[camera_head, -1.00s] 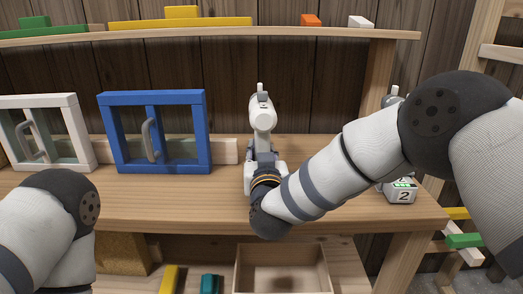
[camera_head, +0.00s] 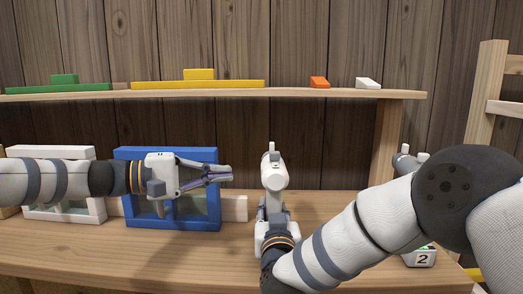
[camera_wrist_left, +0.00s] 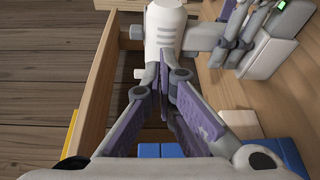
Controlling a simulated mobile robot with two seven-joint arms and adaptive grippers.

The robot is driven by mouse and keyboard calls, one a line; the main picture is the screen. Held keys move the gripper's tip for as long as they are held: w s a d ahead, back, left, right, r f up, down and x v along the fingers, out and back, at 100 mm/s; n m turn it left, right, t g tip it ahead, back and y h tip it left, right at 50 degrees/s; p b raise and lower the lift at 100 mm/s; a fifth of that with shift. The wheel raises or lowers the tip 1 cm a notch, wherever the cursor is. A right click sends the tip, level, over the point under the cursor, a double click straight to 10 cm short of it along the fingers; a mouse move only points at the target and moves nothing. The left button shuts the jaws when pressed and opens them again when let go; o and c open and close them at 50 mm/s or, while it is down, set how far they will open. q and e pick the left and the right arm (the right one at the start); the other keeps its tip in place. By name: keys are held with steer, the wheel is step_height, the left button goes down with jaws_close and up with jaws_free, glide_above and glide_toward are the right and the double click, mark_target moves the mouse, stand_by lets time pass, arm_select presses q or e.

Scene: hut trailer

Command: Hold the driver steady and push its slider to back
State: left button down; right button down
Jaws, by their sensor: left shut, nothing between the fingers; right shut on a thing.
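The driver (camera_head: 273,172) is white and grey and stands upright on the workbench, with a small upright grey piece on top. I cannot tell which part is its slider. My right gripper (camera_head: 272,215) is shut around its handle from the front, mostly hidden by its own wrist. My left gripper (camera_head: 230,173) is shut and empty, its fingertips a little left of the driver's head and apart from it. In the left wrist view the purple-padded fingers (camera_wrist_left: 165,90) point toward the white driver body (camera_wrist_left: 163,30), with the right gripper's fingers (camera_wrist_left: 228,48) beside the handle.
A second driver (camera_head: 405,160) with a battery marked 2 (camera_head: 420,258) stands at the right, partly hidden by my right arm. A shelf (camera_head: 300,97) with coloured blocks runs above.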

mark_target(275, 156)
steer(key=shift+a+r, duration=0.1)
steer(key=shift+r, duration=0.15)
arm_select(q)
steer(key=shift+m, duration=0.3)
steer(key=r, duration=0.1)
steer(key=w+r, duration=0.1)
steer(key=r, duration=0.1)
steer(key=shift+w+a+r, duration=0.25)
steer(key=shift+a+r, duration=0.15)
steer(key=shift+d, duration=0.1)
steer(key=x, duration=1)
steer(key=shift+w+r, duration=0.1)
steer(key=shift+r, duration=0.05)
steer(key=s, duration=0.2)
steer(key=shift+s, duration=0.3)
